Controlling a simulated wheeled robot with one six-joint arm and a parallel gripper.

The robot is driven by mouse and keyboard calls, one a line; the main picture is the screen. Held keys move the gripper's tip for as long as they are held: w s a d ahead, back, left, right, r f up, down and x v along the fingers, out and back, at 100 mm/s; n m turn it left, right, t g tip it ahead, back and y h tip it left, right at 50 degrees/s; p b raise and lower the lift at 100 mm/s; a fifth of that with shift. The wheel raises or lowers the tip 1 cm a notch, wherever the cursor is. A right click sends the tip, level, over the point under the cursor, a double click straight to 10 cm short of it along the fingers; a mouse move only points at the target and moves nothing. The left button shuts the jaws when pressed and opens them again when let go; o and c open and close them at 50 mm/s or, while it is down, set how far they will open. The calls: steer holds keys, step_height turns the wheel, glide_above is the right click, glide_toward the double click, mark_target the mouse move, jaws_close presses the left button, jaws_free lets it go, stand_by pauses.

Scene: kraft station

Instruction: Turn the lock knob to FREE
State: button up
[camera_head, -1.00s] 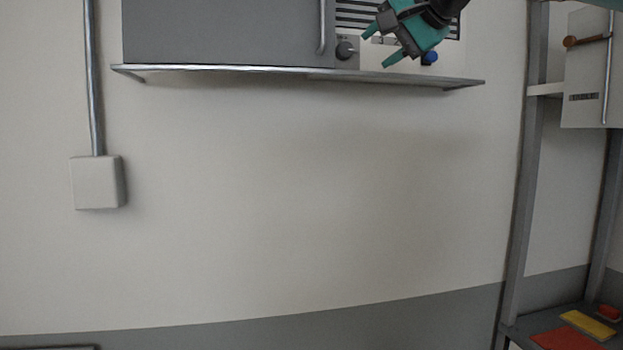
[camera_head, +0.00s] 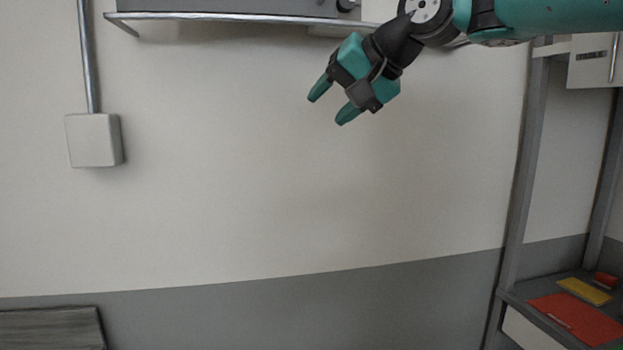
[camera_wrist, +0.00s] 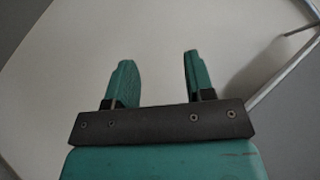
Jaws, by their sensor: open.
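The dark lock knob (camera_head: 346,5) shows only in part at the top edge of the head view, on the panel beside the grey cabinet (camera_head: 230,5). Its pointer and any FREE marking cannot be seen. My gripper (camera_head: 329,105) is below and in front of the shelf under the cabinet, tilted down to the left. Its two green fingers are apart with nothing between them. In the wrist view the open fingers (camera_wrist: 158,78) face a bare pale wall, and the knob is not in sight.
A metal shelf (camera_head: 200,16) runs along the wall under the cabinet. A wall box (camera_head: 93,140) with a pipe is at left. A rack (camera_head: 522,190) at right holds red and yellow flat pieces (camera_head: 583,290). The wall below my gripper is clear.

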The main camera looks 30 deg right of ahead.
steer(key=s+a+f+n+g+b, duration=0.2)
steer(key=a+f, duration=0.3)
steer(key=f, duration=0.5)
steer(key=shift+s+n+y, duration=0.35)
steer(key=shift+n+y, duration=0.05)
steer(key=shift+n, duration=0.1)
steer(key=shift+a, duration=0.1)
steer(key=s+a+f+n+g+b, duration=0.1)
steer(key=s+a+f+n+g, duration=0.3)
steer(key=s+f, duration=0.5)
steer(key=s+a+f+n+g, duration=0.4)
steer(key=s+f+n, duration=0.1)
steer(key=s+f, duration=0.5)
step_height(320, 180, down, 2)
steer(key=shift+f+h+b, duration=0.25)
steer(key=shift+h+b, duration=0.15)
